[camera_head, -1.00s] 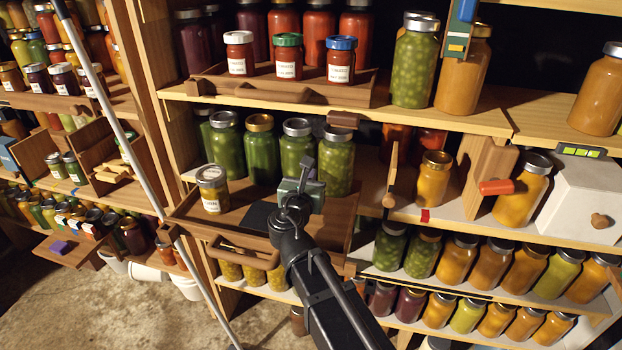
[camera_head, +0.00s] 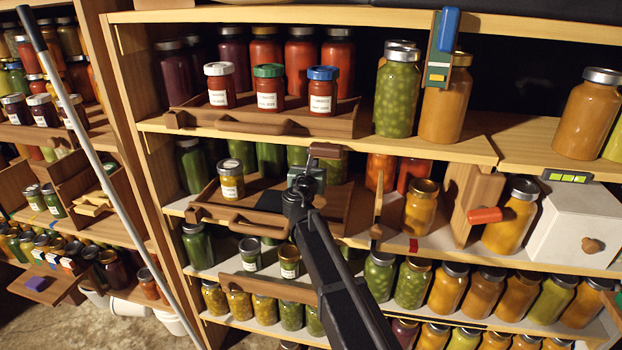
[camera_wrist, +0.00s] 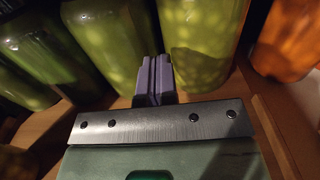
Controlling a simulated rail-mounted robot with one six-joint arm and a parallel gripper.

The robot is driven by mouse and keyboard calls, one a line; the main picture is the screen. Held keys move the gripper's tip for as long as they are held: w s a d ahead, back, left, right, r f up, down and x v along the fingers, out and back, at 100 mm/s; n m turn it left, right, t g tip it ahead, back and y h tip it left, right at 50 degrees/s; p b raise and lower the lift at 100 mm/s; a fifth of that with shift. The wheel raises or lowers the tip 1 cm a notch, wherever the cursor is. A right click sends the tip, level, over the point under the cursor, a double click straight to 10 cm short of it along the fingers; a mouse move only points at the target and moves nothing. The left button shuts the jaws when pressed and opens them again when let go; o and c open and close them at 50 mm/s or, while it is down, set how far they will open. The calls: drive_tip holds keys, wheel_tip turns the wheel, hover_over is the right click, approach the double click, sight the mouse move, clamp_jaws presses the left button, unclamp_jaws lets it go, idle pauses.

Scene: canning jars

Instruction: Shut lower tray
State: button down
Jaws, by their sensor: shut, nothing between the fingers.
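A brown wooden tray (camera_head: 222,214) with a bar handle sits on the middle shelf and carries a small labelled jar (camera_head: 230,180). Its front is near the shelf edge. Another brown tray (camera_head: 245,124) with three small labelled jars is on the shelf above. Below, a wooden front (camera_head: 252,287) with two small jars behind it shows at the lower shelf. I cannot tell for certain which is the lower tray. My gripper (camera_head: 305,178) is over the middle-shelf tray. In the wrist view its shut, empty fingers (camera_wrist: 155,80) point towards green jars (camera_wrist: 105,42).
A green jar (camera_head: 400,95) and an orange jar (camera_head: 446,105) stand at the upper right. A wooden divider (camera_head: 378,205), a red-handled board (camera_head: 472,208) and a white box (camera_head: 575,225) are at the middle right. A grey pole (camera_head: 110,190) stands at the left.

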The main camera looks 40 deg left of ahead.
drive_tip(key=shift+x, duration=0.75)
drive_tip(key=v, duration=1.4)
drive_tip(key=shift+s, duration=0.15)
